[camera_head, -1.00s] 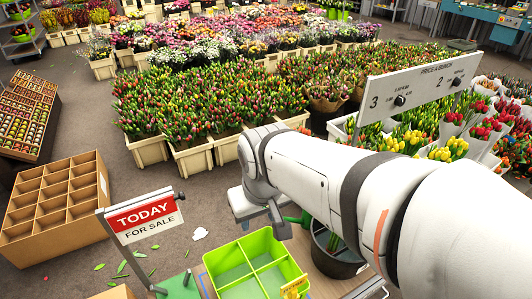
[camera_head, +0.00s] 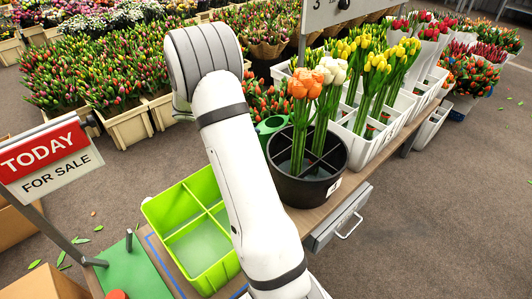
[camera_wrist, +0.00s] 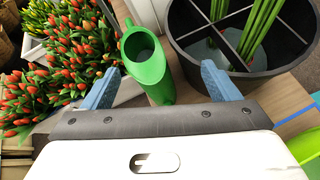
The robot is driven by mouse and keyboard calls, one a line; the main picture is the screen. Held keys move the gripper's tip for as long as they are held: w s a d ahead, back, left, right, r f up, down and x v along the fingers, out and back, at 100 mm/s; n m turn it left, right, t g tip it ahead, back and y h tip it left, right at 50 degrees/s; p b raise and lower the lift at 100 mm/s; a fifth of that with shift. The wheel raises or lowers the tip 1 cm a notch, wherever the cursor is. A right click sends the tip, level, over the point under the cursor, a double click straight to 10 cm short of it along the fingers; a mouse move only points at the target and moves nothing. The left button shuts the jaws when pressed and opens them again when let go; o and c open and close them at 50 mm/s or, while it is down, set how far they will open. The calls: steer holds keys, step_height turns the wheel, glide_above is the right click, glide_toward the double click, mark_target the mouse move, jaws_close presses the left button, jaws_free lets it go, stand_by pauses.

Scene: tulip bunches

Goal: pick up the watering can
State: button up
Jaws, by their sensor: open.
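The green watering can (camera_wrist: 148,68) stands on the wooden table in the wrist view, seen from above with its round dark opening facing me. My gripper (camera_wrist: 160,80) is open, with its two blue fingers apart. In that picture the can lies between the fingers, but I cannot tell how far beyond the tips it is. In the head view, part of the green can (camera_head: 268,126) shows to the right of my arm, beside the black bucket; the rest is hidden. My gripper's fingers are hidden in the head view.
The black divided bucket (camera_head: 334,165) with orange and white tulips stands close to the can's right; it is also in the wrist view (camera_wrist: 185,45). A bright green divided crate (camera_head: 172,208) lies under my arm. White tulip containers (camera_head: 362,146) stand behind. A sale sign (camera_head: 47,160) is left.

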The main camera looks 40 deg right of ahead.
mark_target(268, 126)
steer(key=d+f+b, duration=0.1)
steer(key=d+f, duration=0.2)
steer(key=w+d+f+n+h+b, duration=0.1)
steer(key=d+f+b, duration=0.1)
steer(key=d+f, duration=0.1)
steer(key=w+d+f+n+b, duration=0.1)
steer(key=d+f+b, duration=0.1)
steer(key=d+f, duration=0.1)
steer(key=shift+w+d+h, duration=0.1)
steer(key=shift+d+h, duration=0.2)
steer(key=shift+d, duration=0.45)
steer(key=shift+r, duration=0.1)
jaws_close()
